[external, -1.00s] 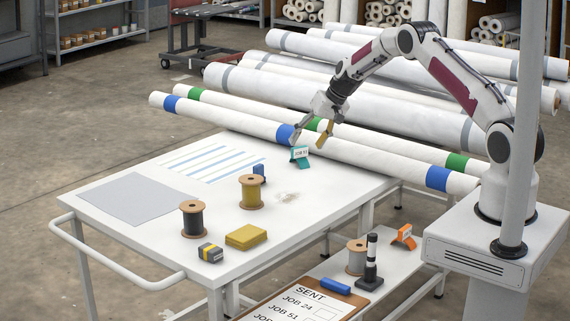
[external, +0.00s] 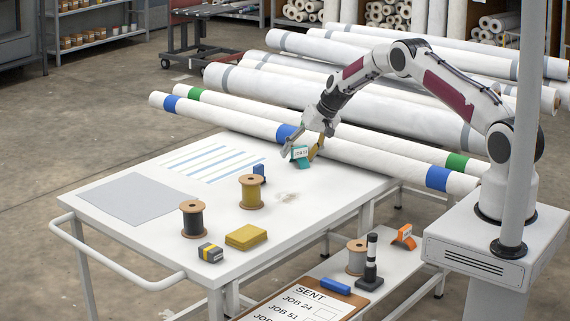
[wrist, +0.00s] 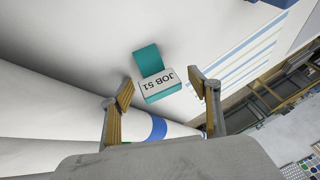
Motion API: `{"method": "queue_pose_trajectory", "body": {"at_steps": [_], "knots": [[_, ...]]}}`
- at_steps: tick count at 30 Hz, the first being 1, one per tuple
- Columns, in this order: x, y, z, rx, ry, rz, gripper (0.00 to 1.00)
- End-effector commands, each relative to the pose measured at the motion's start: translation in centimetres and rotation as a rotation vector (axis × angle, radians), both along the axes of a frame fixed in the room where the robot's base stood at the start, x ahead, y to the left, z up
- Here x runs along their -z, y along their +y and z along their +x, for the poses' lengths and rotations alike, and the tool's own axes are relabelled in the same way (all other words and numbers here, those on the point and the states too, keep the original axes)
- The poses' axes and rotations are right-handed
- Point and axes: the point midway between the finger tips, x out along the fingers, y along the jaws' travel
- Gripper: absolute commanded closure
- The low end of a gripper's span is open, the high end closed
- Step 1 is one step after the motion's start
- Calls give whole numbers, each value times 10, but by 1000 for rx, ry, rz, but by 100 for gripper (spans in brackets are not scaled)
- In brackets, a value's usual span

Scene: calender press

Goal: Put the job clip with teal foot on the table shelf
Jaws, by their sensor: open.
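The job clip with teal foot (external: 300,163) stands on the white table top (external: 330,185) near its back edge, by the rolls. Its white label reads JOB 51 in the wrist view (wrist: 158,84). My gripper (external: 299,154) is low around the clip, with one finger on each side. In the wrist view my gripper (wrist: 161,88) is open, with a visible gap between each fingertip and the clip. The table shelf (external: 398,272) is the white lower level at the right.
The shelf holds an orange clip (external: 404,236), a spool (external: 357,258), a black-and-white stand (external: 371,262), a blue piece (external: 335,286) and a SENT clipboard (external: 305,303). Blue- and green-banded rolls (external: 352,151) lie close behind the clip. A yellow spool (external: 251,192) stands left of it.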

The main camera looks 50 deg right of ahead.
Motion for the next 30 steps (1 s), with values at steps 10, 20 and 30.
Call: {"method": "queue_pose_trajectory", "body": {"at_steps": [10, 20, 30], "knots": [[0, 0, 0, 0, 0, 0, 39], [0, 0, 0, 0, 0, 0, 74], [-4, 0, 0, 0, -1, 0, 76]]}}
